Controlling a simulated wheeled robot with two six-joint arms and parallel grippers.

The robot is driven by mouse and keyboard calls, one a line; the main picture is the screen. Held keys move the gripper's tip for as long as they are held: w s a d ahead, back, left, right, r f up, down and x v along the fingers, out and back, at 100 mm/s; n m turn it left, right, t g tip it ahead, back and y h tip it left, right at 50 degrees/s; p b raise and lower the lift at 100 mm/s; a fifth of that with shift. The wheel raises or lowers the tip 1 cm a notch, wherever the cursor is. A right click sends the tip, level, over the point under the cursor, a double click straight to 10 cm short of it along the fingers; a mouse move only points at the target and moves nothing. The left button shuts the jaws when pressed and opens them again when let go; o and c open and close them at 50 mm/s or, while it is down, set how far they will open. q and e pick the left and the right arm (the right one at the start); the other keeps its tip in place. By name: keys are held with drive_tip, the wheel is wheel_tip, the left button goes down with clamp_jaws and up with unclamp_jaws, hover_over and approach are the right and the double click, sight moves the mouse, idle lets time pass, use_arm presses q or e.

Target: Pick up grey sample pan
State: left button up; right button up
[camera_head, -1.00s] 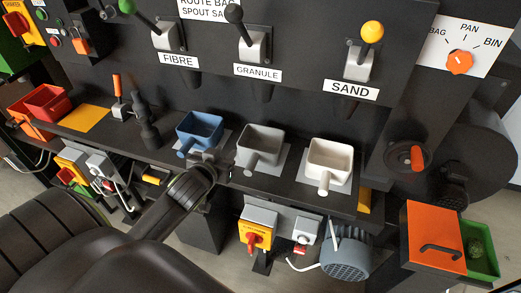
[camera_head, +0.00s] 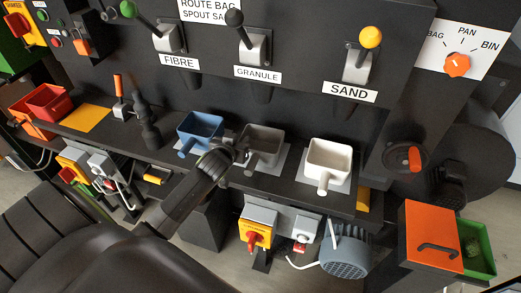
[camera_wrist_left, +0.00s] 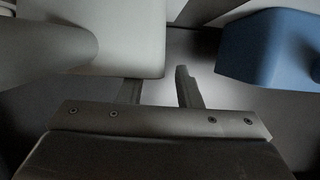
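The grey sample pan (camera_head: 262,140) sits on the dark bench between the blue pan (camera_head: 200,128) and the white pan (camera_head: 328,160). In the left wrist view, the pale grey pan (camera_wrist_left: 110,35) fills the upper left and the blue pan (camera_wrist_left: 268,45) the upper right. The gripper's two fingers (camera_wrist_left: 160,88) are apart with a gap between them. The left finger's tip is hidden at the grey pan; contact is unclear. My right gripper is out of view.
Levers labelled FIBRE, GRANULE and SAND (camera_head: 348,91) stand above the pans. Red bins (camera_head: 47,101) are at the left end of the bench. An orange-lidded box (camera_head: 432,225) and a green bin (camera_head: 478,268) stand at lower right.

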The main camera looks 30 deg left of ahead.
sight(242, 136)
use_arm(q)
drive_tip(key=shift+x, duration=1.5)
drive_tip(key=shift+c, duration=0.3)
clamp_jaws()
